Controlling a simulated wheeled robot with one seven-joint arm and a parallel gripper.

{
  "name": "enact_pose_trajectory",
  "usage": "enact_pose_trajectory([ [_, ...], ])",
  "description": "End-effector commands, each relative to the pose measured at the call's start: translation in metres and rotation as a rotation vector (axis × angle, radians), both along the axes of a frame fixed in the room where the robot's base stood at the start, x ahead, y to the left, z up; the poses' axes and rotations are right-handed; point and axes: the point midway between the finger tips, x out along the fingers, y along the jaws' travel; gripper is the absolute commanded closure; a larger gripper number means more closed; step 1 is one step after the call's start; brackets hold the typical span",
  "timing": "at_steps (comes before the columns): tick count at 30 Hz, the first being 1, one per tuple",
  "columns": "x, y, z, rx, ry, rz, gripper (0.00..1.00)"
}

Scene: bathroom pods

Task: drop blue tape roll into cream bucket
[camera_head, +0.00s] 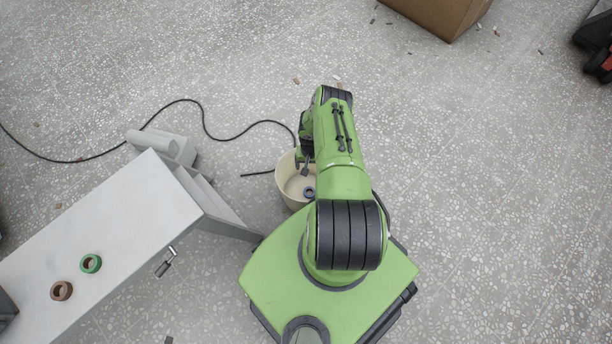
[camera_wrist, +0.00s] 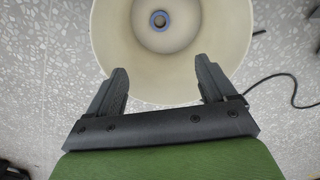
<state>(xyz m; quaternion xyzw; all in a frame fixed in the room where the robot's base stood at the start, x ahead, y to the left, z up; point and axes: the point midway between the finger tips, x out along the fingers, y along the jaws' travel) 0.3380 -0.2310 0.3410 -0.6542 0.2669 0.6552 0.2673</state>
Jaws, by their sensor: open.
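The cream bucket (camera_head: 289,181) stands on the floor just left of my arm; it also fills the top of the wrist view (camera_wrist: 215,50). The blue tape roll (camera_wrist: 159,20) lies flat on the bucket's bottom, inside it. The head view also shows the roll (camera_head: 309,192) in the bucket, partly hidden by my arm. My gripper (camera_wrist: 160,85) is open and empty, its two fingers apart over the near part of the bucket. In the head view my gripper is above the bucket and mostly covered by the arm.
A white-topped bench (camera_head: 110,230) at the left bears a green tape roll (camera_head: 91,263) and a brown tape roll (camera_head: 62,290). A black cable (camera_head: 232,137) runs over the floor to the bucket. A cardboard box (camera_head: 440,12) stands at the top. The floor at right is mostly clear.

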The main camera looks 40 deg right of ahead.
Motion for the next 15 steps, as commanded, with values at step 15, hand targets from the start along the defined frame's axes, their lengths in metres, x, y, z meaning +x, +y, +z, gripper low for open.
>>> enact_pose_trajectory([
  [15, 0.000, -0.001, 0.138, -0.003, -0.001, 0.001, 0.16],
])
